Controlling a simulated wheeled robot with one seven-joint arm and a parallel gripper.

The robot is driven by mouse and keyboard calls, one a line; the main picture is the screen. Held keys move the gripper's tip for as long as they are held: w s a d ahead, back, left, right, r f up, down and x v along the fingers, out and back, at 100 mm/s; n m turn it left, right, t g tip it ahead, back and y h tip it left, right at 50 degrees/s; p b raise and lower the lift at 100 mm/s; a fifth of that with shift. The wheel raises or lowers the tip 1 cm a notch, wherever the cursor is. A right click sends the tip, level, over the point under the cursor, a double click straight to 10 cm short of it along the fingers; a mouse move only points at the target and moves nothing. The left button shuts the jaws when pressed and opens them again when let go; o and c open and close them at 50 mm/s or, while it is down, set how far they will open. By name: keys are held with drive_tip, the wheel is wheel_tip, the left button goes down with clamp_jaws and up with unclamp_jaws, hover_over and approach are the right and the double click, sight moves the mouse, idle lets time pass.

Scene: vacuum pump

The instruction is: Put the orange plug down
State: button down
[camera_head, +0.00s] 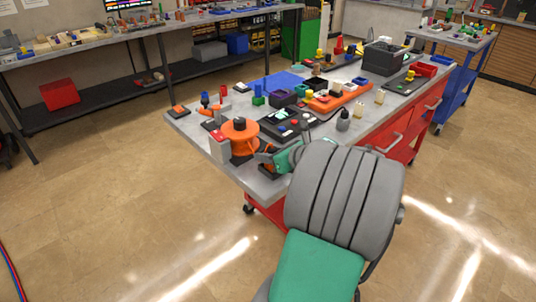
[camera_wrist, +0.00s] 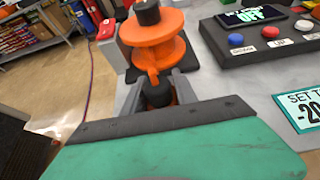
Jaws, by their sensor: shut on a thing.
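My gripper (camera_wrist: 158,92) is shut on a small dark piece with an orange part just beyond it, which I take to be the orange plug (camera_wrist: 154,78). The plug overlaps a larger orange spool-shaped part (camera_wrist: 152,42) with a black knob on top. I cannot tell whether the two touch. In the head view, the orange spool (camera_head: 240,130) stands on a dark base at the near left corner of the table (camera_head: 205,142).
A dark control box (camera_wrist: 262,36) with coloured buttons and a display lies right of the spool. A red and white block (camera_head: 219,146) stands left of it. Several blocks and an orange tray (camera_head: 338,97) crowd the tabletop. A pale strip of tabletop shows beside the control box.

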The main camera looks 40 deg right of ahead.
drive_tip(key=shift+f, duration=0.1)
drive_tip(key=c, duration=1)
unclamp_jaws()
drive_tip(key=shift+o, duration=0.2)
drive_tip(key=p+v, duration=0.1)
drive_tip(key=v, duration=1.1)
